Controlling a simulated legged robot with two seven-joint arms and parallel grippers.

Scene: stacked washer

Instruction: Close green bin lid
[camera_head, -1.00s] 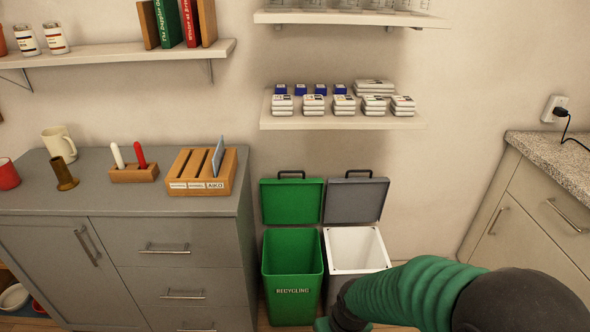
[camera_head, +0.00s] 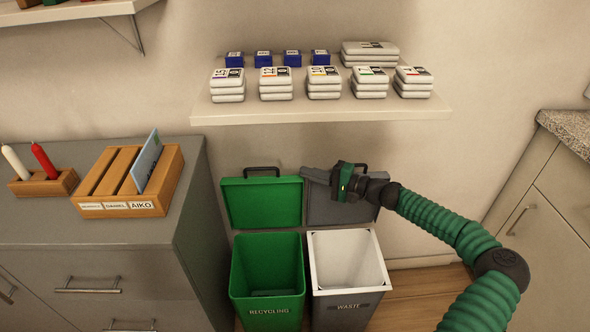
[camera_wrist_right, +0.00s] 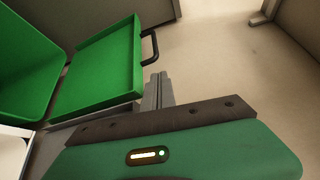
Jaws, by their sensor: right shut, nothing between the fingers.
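The green recycling bin (camera_head: 267,283) stands with its green lid (camera_head: 262,202) raised open behind it, a dark handle (camera_head: 262,171) on the lid's top edge. In the right wrist view the open green lid (camera_wrist_right: 100,65) and its dark handle (camera_wrist_right: 150,47) are close beyond my right gripper (camera_wrist_right: 158,82). In the head view my right gripper (camera_head: 338,181) is in front of the grey lid's top, to the right of the green lid. It is shut and empty. I see no contact with the green lid. My left gripper is not in view.
The grey waste bin (camera_head: 345,305) stands just right of the green bin, its grey lid (camera_head: 325,208) also open and partly hidden by my gripper. A shelf (camera_head: 320,114) with stacked boxes hangs above. A grey cabinet (camera_head: 125,290) stands left, another cabinet (camera_head: 545,225) right.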

